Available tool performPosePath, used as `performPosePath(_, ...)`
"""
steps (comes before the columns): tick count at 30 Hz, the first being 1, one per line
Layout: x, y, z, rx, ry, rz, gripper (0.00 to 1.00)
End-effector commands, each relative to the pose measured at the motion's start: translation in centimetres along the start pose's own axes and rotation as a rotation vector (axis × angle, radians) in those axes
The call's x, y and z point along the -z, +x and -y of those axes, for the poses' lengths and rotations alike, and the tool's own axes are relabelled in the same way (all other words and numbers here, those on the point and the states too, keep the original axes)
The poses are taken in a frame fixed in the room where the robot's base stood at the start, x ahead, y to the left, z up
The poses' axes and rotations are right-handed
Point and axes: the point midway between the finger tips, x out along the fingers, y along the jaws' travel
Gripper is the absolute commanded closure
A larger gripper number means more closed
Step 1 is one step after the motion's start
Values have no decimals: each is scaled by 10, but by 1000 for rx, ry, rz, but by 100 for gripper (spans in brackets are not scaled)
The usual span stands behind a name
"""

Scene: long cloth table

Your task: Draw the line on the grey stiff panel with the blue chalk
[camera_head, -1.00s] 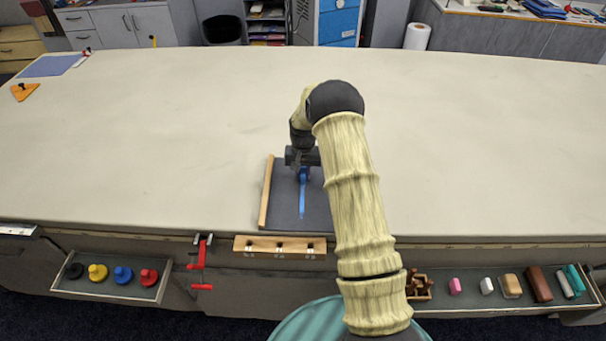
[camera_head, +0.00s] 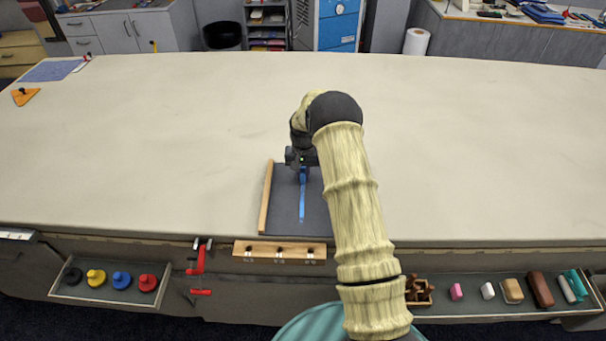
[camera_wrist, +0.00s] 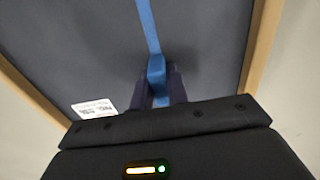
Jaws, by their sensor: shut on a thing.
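The grey stiff panel (camera_head: 287,210) lies on the cloth table near its front edge, with a wooden strip along its left side. It also fills much of the wrist view (camera_wrist: 205,50). A blue line (camera_head: 302,207) runs on the panel from near the front up to my gripper; it shows in the wrist view (camera_wrist: 146,22) too. My gripper (camera_wrist: 160,85) is shut on the blue chalk (camera_wrist: 157,68), whose tip is at the end of the line. In the head view my gripper (camera_head: 303,172) is over the far part of the panel, and my arm hides the panel's right side.
A wooden holder (camera_head: 280,251) and a red clamp (camera_head: 201,262) are at the table's front edge. A left tray (camera_head: 63,291) holds coloured knobs; a right tray (camera_head: 470,309) holds blocks. An orange triangle (camera_head: 25,96) and a blue sheet (camera_head: 50,71) lie far left. The tabletop is otherwise clear.

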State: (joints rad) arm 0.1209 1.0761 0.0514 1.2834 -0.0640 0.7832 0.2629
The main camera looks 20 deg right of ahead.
Motion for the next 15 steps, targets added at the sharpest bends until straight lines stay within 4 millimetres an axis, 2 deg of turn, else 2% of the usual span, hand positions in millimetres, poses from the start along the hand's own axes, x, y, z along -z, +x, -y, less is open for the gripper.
performPosePath(15,-6,-1,0,-1,-1,2,100)
